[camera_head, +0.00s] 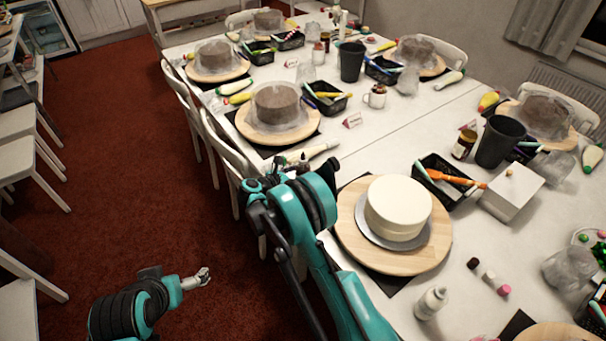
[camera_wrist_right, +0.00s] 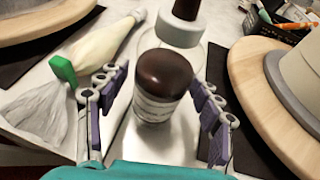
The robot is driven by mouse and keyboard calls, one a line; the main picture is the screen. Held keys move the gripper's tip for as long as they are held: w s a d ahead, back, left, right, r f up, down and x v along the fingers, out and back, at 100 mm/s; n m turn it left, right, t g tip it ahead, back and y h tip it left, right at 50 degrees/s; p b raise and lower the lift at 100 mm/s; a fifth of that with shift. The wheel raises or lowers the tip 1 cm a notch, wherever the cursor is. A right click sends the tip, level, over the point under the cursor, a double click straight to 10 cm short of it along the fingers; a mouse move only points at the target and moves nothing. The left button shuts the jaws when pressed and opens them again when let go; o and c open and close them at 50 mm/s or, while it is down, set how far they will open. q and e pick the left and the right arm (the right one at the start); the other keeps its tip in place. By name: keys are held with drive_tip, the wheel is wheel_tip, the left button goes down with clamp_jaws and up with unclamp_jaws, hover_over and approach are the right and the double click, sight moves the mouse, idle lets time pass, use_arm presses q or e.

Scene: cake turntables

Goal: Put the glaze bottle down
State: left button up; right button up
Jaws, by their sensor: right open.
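A small bottle with a dark brown rounded top and a pale striped label, which looks like the glaze bottle (camera_wrist_right: 153,108), is between the fingers of my right gripper (camera_wrist_right: 158,105) in the right wrist view. The fingers are spread, with gaps on both sides of the bottle. Its lower end is hard to see; it appears to be on the white table. In the head view my right gripper (camera_head: 272,176) is at the table's near left edge, and its arm hides the bottle there. My left gripper (camera_head: 200,278) is over the red floor, far from the table; its small fingers are unclear.
A piping bag with a green cap (camera_wrist_right: 62,70) lies left of the bottle. A dark and pale container (camera_wrist_right: 180,28) stands just beyond. A wooden turntable (camera_head: 355,240) with a white cake (camera_head: 398,203) is at right. White chairs (camera_head: 187,110) line the table's left side.

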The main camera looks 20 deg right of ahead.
drive_tip(key=p+v, duration=0.3)
drive_tip(key=v, duration=0.9)
drive_tip(key=w+d+r+n+t+y, duration=0.1)
drive_tip(key=w+r+n+t, duration=0.15)
drive_tip(key=r, duration=0.55)
drive_tip(key=w+r+n+t, duration=0.1)
drive_tip(key=r+n+t, duration=0.25)
drive_tip(key=r, duration=0.45)
drive_tip(key=w+d+r+n+t+y, duration=0.1)
drive_tip(key=w+r+n+t, duration=0.2)
drive_tip(key=r, duration=0.6)
drive_tip(key=s+a+r+n+t+y, duration=0.2)
drive_tip(key=s+r+n+y, duration=0.15)
drive_tip(key=r+n, duration=0.4)
drive_tip(key=s+a+r+n+t+y, duration=0.2)
drive_tip(key=r+n+y, duration=0.25)
drive_tip(key=n, duration=0.55)
drive_tip(key=s+a+f+n+g+y, duration=0.1)
drive_tip(key=s+f+n+g+y, duration=0.45)
drive_tip(key=s+n, duration=0.65)
drive_tip(key=s+d+f+n+g+h, duration=0.2)
drive_tip(key=s+d+f+n+g, duration=0.1)
drive_tip(key=s+f, duration=0.5)
drive_tip(key=s+d+f+n+g+h, duration=0.2)
drive_tip(key=s+d+f+n+g, duration=0.2)
drive_tip(key=s+f, duration=0.5)
drive_tip(key=s+d+n, duration=0.2)
drive_tip(key=s, duration=0.1)
drive_tip(key=shift+d+f, duration=0.3)
